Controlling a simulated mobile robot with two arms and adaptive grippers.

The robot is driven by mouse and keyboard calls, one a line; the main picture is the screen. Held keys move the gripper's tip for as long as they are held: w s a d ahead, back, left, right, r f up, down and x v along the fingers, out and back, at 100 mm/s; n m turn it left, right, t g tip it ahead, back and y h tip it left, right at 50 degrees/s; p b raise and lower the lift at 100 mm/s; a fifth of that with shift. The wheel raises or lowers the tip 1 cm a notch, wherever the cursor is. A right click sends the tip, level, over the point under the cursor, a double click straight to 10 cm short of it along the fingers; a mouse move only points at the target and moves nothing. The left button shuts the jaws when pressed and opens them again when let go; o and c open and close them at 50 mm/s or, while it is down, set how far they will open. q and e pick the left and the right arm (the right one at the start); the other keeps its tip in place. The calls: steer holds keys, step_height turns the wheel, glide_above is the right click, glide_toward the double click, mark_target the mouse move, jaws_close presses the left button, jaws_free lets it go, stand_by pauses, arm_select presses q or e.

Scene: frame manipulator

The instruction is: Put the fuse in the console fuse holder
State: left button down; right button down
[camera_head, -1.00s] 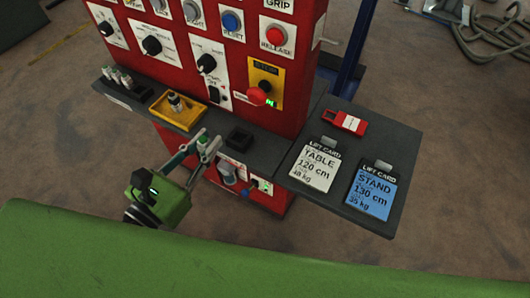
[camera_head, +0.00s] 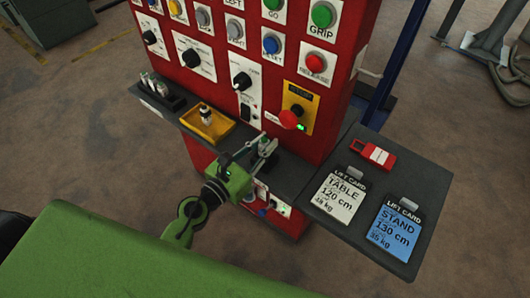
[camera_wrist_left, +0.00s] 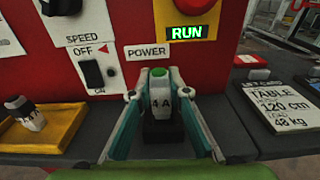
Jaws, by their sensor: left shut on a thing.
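The fuse (camera_wrist_left: 161,92), marked 4A with a green top, stands upright between the fingers of my left gripper (camera_wrist_left: 160,98). In the head view my left gripper (camera_head: 264,146) is at the shelf below the red console, shut on the fuse. The black fuse holder (camera_wrist_left: 163,130) is directly beneath the fuse in the wrist view. The fuse's lower end meets or overlaps the holder; I cannot tell how deep it sits. In the head view the gripper mostly hides the holder. My right gripper is not in view.
A yellow tray (camera_head: 222,133) with another fuse (camera_head: 206,114) lies left of my gripper. A black rack (camera_head: 160,92) holds several fuses farther left. The right shelf carries a red tag (camera_head: 373,154) and two lift cards. A green RUN display (camera_wrist_left: 187,32) is lit.

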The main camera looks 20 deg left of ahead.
arm_select(q)
steer(key=shift+w+f+b, duration=0.15)
steer(key=shift+f+b, duration=0.9)
steer(key=shift+f, duration=0.65)
steer(key=shift+f, duration=0.2)
steer(key=c, duration=1.9)
jaws_free()
steer(key=shift+r, duration=0.2)
